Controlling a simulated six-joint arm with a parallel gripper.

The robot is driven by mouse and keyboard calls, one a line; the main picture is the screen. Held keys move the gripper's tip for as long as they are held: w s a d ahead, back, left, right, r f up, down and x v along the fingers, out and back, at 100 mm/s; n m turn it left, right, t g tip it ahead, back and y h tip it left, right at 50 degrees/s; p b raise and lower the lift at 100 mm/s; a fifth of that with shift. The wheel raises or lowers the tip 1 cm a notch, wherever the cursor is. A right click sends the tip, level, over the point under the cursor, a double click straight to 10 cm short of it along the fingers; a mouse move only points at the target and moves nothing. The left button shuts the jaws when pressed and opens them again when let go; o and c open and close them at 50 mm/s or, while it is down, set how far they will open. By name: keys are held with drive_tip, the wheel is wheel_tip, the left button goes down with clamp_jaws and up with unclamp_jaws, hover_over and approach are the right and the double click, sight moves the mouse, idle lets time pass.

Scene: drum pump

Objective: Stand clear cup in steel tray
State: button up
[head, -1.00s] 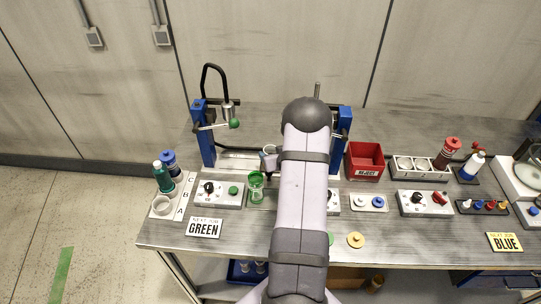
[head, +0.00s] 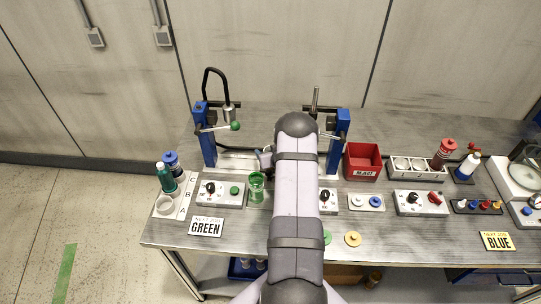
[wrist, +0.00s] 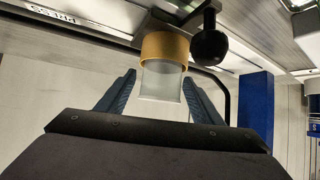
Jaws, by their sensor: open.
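In the wrist view, a clear, frosted-looking cup (wrist: 160,86) with a wide tan-yellow band stands between the fingers of my gripper (wrist: 159,77). The fingers are open, one on each side, with gaps to the cup. I cannot tell whether the band is part of the cup, its contents or a holder. In the head view my gripper (head: 264,159) shows only partly at the left of my arm, near the left press. My arm hides the cup there. I cannot make out the steel tray for certain; my arm covers the middle of the bench.
A green cup (head: 256,187) stands just left of my arm. The left press (head: 205,135) and right press (head: 339,140) rise behind. A black ball knob (wrist: 209,46) is close to the cup. A red bin (head: 364,160) and a rack with round white places (head: 418,168) are right.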

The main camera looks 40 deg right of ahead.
drive_tip(key=shift+x, duration=0.9)
drive_tip(key=c, duration=1.3)
drive_tip(key=shift+o, duration=0.2)
drive_tip(key=shift+r, duration=0.2)
